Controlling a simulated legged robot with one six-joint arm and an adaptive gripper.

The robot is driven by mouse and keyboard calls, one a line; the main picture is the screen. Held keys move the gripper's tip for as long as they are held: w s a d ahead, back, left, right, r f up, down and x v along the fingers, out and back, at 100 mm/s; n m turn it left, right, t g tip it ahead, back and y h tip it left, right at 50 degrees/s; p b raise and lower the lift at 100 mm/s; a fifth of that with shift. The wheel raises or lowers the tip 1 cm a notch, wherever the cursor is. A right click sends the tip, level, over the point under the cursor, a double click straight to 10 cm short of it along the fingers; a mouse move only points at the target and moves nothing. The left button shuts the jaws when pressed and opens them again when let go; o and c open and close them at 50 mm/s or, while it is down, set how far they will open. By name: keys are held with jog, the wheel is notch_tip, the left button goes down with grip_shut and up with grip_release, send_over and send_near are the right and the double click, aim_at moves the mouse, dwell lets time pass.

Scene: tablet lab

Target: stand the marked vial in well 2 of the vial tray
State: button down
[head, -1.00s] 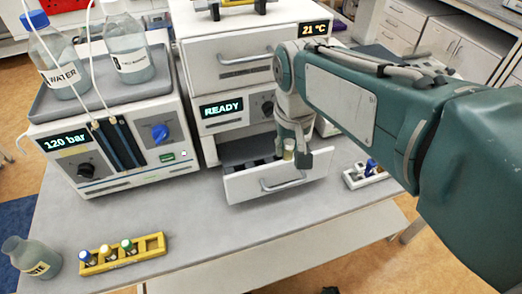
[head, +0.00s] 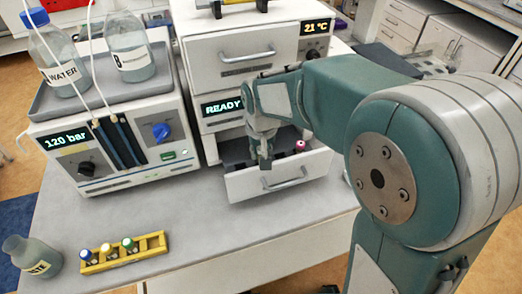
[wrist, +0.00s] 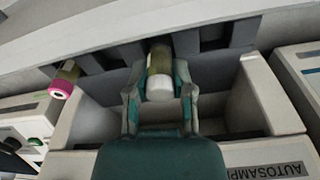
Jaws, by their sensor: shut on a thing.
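My gripper (head: 265,158) is shut on a vial with a white cap and an olive-yellow body (wrist: 160,62); its cap sits between the fingers in the wrist view. The gripper is over the open drawer (head: 240,186) below the READY display. The dark grey vial tray (wrist: 187,44) lies in the drawer, with several wells in a row. The held vial overlaps the tray row in the wrist view; I cannot tell whether its base is inside a well. No well numbers or vial mark are readable. A pink-capped vial (head: 300,146) stands at the tray's right part; it also shows in the wrist view (wrist: 62,83).
A yellow rack (head: 152,242) with blue, yellow and green capped vials stands at the front left, beside a waste bottle (head: 32,258). The pump unit (head: 110,145) with bottles on top stands left of the drawer. The bench in front of the drawer is clear.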

jog(key=shift+f, duration=0.55)
jog(key=shift+c, duration=2.4)
grip_release()
notch_tip(320, 180, up, 13)
jog(key=s, duration=0.2)
jog(key=s+d+t, duration=0.2)
jog(key=s+d, duration=0.4)
jog(key=s, duration=0.2)
jog(key=s+d+f+m+t, duration=0.1)
jog(key=s+d+t, duration=0.1)
jog(key=s+d, duration=0.4)
jog(key=s, duration=0.3)
jog(key=shift+d, duration=0.3)
